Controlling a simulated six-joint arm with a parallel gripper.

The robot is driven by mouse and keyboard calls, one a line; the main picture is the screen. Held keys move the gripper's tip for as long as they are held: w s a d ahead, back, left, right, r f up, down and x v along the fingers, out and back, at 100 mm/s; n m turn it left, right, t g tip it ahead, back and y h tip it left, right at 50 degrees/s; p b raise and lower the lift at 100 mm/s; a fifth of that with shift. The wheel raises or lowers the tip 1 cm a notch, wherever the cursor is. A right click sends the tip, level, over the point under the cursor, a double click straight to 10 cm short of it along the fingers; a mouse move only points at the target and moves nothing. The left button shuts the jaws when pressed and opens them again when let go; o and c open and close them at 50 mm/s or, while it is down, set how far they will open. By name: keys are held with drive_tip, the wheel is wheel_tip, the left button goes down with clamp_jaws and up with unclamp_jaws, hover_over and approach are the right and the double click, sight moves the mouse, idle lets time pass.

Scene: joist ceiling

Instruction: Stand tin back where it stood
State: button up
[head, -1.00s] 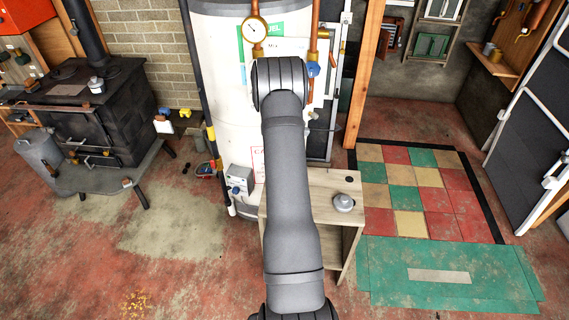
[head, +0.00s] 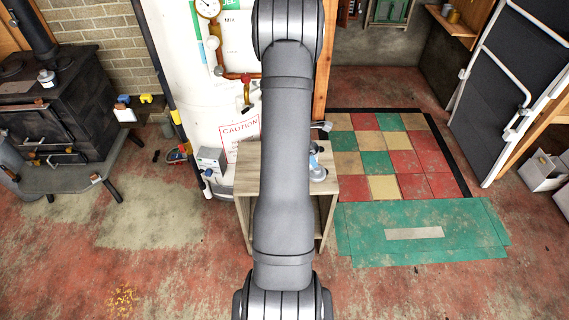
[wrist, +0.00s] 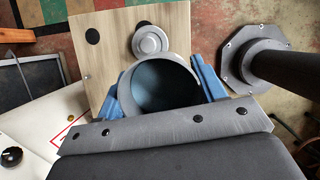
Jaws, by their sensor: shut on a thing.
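In the wrist view, my gripper (wrist: 167,88) has its blue fingers shut on a tin (wrist: 192,66). The tin is grey and round, with its dark, open mouth facing the camera. It is over the edge of a pale wooden cabinet top (wrist: 112,70), and I cannot tell its height above it. A round grey knobbed piece (wrist: 150,42) sits on the top just beyond the tin. Two dark round spots mark the wood.
A black stove (head: 60,110) is at left. Coloured floor tiles (head: 385,160) and a green mat (head: 430,215) lie right of the cabinet, with open floor.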

drive_tip(key=w+a+f, duration=0.1)
drive_tip(key=a+f, duration=0.1)
drive_tip(key=w+a+f+m, duration=0.1)
drive_tip(key=a+f, duration=0.1)
drive_tip(key=a, duration=0.1)
drive_tip(key=w+a+f+m, duration=0.1)
drive_tip(key=a+f, duration=0.1)
drive_tip(key=f, duration=0.1)
drive_tip(key=shift+w+a+g, duration=0.15)
drive_tip(key=shift+a+g, duration=0.05)
drive_tip(key=shift+g, duration=0.1)
drive_tip(key=shift+f, duration=1.9)
drive_tip(key=shift+f, duration=0.2)
drive_tip(key=o, duration=1.2)
drive_tip(key=shift+r, duration=0.1)
